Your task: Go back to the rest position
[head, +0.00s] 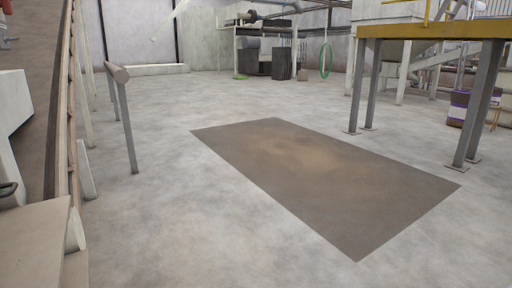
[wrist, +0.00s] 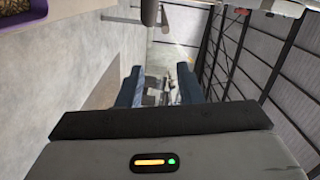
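My gripper (wrist: 159,82) shows in the wrist view. Its two dark blue fingers stand apart, with a clear gap between them. Nothing is held in the gap; only the distant, cluttered background of the hall shows through it. The gripper is in the air and touches nothing that I can see. The head view does not show my gripper.
In the head view, a brown floor patch (head: 320,175) lies on open grey concrete. A post with a rail (head: 122,115) stands at left. A yellow-edged platform (head: 430,30) on grey legs stands at right, near purple-and-white containers (head: 458,108). A green hoop (head: 326,60) hangs behind.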

